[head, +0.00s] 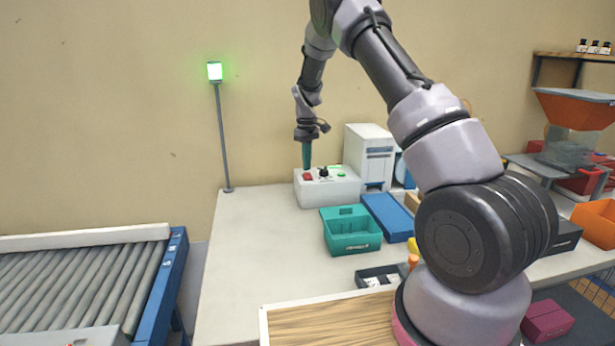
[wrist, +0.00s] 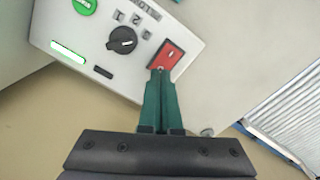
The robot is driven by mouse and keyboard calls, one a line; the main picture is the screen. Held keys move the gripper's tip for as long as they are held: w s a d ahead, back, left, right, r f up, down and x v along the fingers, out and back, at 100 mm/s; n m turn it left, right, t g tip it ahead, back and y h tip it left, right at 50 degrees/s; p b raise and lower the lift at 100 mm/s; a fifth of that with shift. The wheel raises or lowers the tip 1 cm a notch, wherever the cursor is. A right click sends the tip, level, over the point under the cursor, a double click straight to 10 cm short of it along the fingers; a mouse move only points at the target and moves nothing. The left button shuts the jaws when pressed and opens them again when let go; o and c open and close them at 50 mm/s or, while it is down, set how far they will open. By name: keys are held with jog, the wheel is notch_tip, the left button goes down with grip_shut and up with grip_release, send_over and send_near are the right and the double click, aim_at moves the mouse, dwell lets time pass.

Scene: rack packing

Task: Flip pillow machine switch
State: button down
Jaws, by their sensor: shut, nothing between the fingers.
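The pillow machine's control box (head: 335,192) is a white box on the table at the back. On its panel are a red rocker switch (head: 308,177), a black knob (head: 324,173) and a green button (head: 341,175). In the wrist view the red switch (wrist: 166,55) sits near the panel's edge, beside the black knob (wrist: 122,40). The green button (wrist: 84,5) is partly cut off at the top. My gripper (wrist: 160,73) is shut and empty, its green fingertips at the lower edge of the red switch. I cannot tell whether they touch it. In the head view my gripper (head: 307,168) points down over the switch.
A white machine (head: 370,155) stands right of the control box. A teal bin (head: 350,236) and a blue bin (head: 388,217) lie in front. A pole with a lit green lamp (head: 215,71) stands left. The table's left part (head: 250,240) is clear.

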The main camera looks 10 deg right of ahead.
jog(key=shift+f, duration=0.75)
jog(key=shift+r, duration=3.55)
jog(key=s+d+r+m+t+y, duration=0.1)
jog(key=s+d+r+m+t, duration=0.15)
jog(key=s+r, duration=0.75)
jog(key=s+d+r+m+t+y, duration=0.1)
jog(key=s+d+r+m, duration=0.15)
jog(key=s+r, duration=0.75)
jog(key=s+r+m+t, duration=0.2)
jog(key=s, duration=0.8)
jog(key=s+r+m+t, duration=0.1)
jog(key=s+r+m, duration=0.1)
jog(key=s, duration=0.8)
jog(key=shift+s+d+m+t, duration=0.15)
jog(key=shift+d+m+t, duration=0.25)
jog(key=shift+m, duration=0.2)
